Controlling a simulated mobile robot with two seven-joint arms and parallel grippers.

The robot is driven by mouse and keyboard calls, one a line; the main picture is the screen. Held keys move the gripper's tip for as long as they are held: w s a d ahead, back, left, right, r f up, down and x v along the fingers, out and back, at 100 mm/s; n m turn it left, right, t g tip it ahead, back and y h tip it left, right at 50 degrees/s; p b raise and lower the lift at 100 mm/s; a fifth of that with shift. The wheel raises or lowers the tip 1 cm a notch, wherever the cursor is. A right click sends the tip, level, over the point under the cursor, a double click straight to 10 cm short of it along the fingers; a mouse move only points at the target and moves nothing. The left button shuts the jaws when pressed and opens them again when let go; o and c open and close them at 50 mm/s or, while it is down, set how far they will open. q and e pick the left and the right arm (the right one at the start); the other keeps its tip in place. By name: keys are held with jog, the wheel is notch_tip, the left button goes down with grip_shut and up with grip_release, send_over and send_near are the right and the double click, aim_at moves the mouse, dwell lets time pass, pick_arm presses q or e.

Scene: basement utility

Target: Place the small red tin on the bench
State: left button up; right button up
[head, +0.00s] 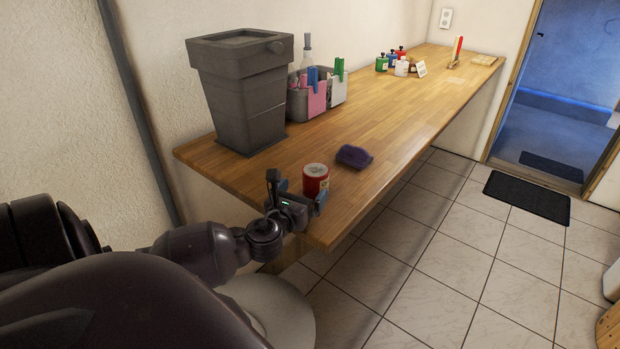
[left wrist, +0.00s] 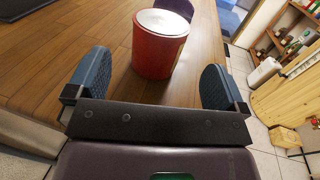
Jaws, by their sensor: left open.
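The small red tin (head: 316,181) has a pale lid and stands upright on the wooden bench (head: 400,130), near its front end. It also shows in the left wrist view (left wrist: 158,52), standing on the bench top just beyond the finger tips. My left gripper (head: 297,197) is at the bench's near edge, right by the tin. Its two blue-grey fingers (left wrist: 160,85) are spread wide in the left wrist view, with a gap between each finger and the tin. My right gripper is not in view.
A purple sponge-like item (head: 354,156) lies behind the tin. A tall grey bin (head: 240,95) and a caddy (head: 309,100) stand along the wall side. Several small coloured containers (head: 392,62) stand farther back.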

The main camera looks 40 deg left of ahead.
pick_arm(q)
jog(key=v, duration=0.4)
jog(key=shift+s, duration=0.15)
jog(key=shift+s+d, duration=0.1)
jog(key=shift+s, duration=0.05)
jog(key=shift+s+f, duration=0.1)
dwell(0.4)
